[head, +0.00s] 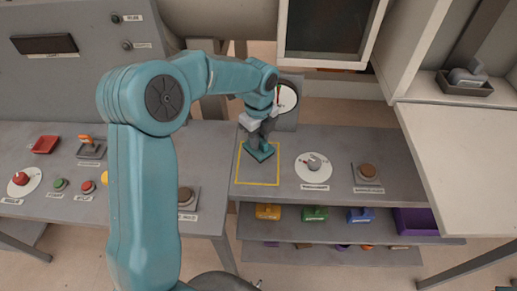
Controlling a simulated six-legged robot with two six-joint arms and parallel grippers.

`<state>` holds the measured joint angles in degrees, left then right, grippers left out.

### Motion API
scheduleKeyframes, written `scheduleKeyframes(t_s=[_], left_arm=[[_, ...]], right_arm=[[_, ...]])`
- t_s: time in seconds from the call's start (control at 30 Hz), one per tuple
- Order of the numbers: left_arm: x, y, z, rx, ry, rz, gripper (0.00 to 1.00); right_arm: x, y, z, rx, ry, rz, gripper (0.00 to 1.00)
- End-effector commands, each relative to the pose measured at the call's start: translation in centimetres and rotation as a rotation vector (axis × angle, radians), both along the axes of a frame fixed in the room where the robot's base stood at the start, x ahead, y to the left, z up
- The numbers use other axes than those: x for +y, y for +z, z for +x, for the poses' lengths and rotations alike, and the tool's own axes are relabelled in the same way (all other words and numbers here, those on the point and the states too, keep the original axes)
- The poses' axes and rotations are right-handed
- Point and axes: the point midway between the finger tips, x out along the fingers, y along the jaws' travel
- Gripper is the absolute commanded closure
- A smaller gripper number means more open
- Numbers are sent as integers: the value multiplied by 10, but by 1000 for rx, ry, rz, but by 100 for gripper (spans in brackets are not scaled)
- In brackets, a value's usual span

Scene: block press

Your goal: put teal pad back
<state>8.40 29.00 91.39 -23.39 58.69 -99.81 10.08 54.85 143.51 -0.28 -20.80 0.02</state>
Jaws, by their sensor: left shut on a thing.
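The teal pad (261,153) is at the yellow-outlined square (258,180) on the grey bench, near the square's upper edge. My left gripper (262,138) is shut on it from above, with the arm reaching in from the left. I cannot tell whether the pad touches the bench or hangs just above it. The gripper hides the pad's upper part. My right gripper does not show.
A round white plate with a grey object (314,164) and a brown round piece on a base (367,171) stand to the right. A dial (287,98) stands behind the gripper. Yellow (268,211), green (314,213) and blue (360,215) items sit on the shelf below.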

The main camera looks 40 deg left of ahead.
Motion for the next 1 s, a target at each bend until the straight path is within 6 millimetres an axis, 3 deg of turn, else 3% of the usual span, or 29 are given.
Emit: scheduleKeyframes(t_s=[0.4, 0.8, 0.83, 0.9, 1.0], left_arm=[[1, -50, -1, 1, 1, -1, 100], [1, -57, 0, -1, 1, 0, 100], [1, -56, 0, -1, 1, 0, 70], [1, -55, 0, 0, 1, 0, 51], [1, -55, 0, 0, 1, 0, 51]], right_arm=[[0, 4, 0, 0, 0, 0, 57], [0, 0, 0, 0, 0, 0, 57], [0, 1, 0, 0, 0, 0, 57], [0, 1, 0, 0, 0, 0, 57], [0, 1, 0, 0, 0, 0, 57]])
